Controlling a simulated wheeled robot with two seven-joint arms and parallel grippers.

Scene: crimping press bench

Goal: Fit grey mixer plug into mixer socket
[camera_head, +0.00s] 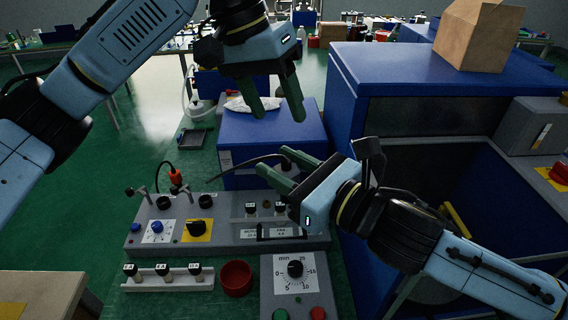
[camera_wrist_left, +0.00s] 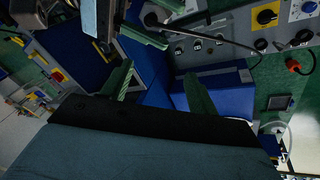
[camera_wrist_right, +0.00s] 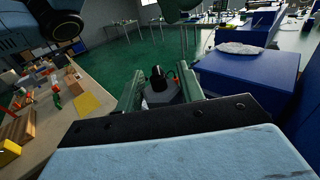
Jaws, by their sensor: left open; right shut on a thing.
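My right gripper (camera_head: 290,170) is shut on a grey plug with a black end, above the back right of the control panel (camera_head: 222,238). The plug (camera_wrist_right: 160,92) shows between the fingers in the right wrist view. A black cable (camera_head: 240,164) runs left from that gripper and also shows in the left wrist view (camera_wrist_left: 215,39). My left gripper (camera_head: 279,108) is open and empty, higher and farther back, over the blue box. The panel has two dark round sockets, a left one (camera_head: 163,202) and a right one (camera_head: 205,201). I cannot tell which socket is the mixer's.
A rack (camera_head: 168,281) of small black-topped parts, a red cup (camera_head: 236,278) and a timer box (camera_head: 295,285) lie in front. A blue box (camera_head: 262,135) and a large blue cabinet (camera_head: 420,75) stand behind and right.

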